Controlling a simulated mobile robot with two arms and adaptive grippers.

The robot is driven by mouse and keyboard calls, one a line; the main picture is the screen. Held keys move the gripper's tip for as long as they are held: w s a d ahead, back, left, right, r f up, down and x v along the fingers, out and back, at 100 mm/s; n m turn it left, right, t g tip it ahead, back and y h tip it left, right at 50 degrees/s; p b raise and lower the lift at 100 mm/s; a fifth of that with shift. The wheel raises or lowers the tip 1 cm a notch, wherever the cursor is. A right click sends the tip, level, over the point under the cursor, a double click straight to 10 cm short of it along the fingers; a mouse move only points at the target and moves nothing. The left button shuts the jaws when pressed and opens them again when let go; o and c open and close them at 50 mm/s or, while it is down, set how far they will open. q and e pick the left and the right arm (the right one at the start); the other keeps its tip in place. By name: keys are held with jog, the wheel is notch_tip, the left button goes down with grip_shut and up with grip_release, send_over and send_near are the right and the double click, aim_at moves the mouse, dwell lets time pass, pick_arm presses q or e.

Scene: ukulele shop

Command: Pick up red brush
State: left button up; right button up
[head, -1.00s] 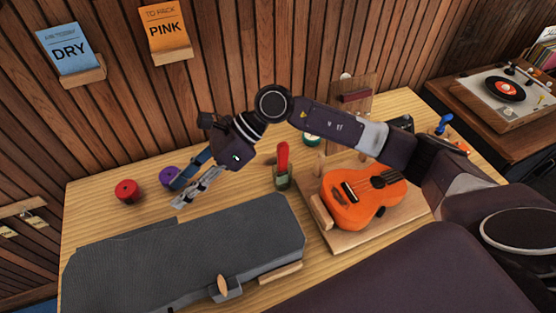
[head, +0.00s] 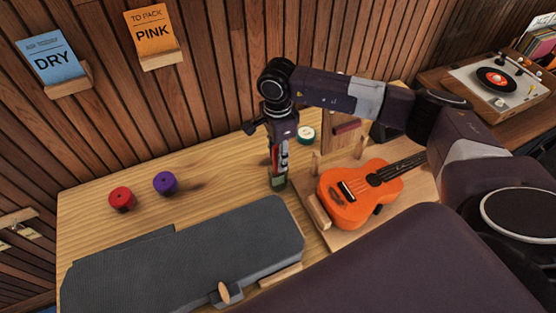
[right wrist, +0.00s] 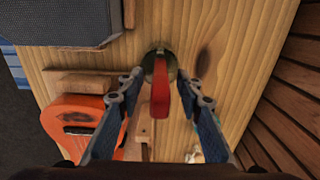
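The red brush (right wrist: 160,90) stands in a small green glass jar (head: 278,182) on the wooden table, just left of the orange ukulele. In the head view the brush (head: 275,155) is partly hidden by my right gripper (head: 281,160), which points down over the jar. In the right wrist view the gripper (right wrist: 159,88) has its two fingers apart, one on each side of the red handle, with visible gaps. My left gripper is not in view.
The orange ukulele (head: 360,195) lies in a wooden cradle close right of the jar. Red (head: 122,199) and purple (head: 165,183) round objects sit at the left. The slatted wall (head: 200,100) rises behind.

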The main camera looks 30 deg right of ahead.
jog(key=shift+f, duration=0.9)
jog(key=shift+c, duration=0.3)
grip_shut()
jog(key=shift+r, duration=0.1)
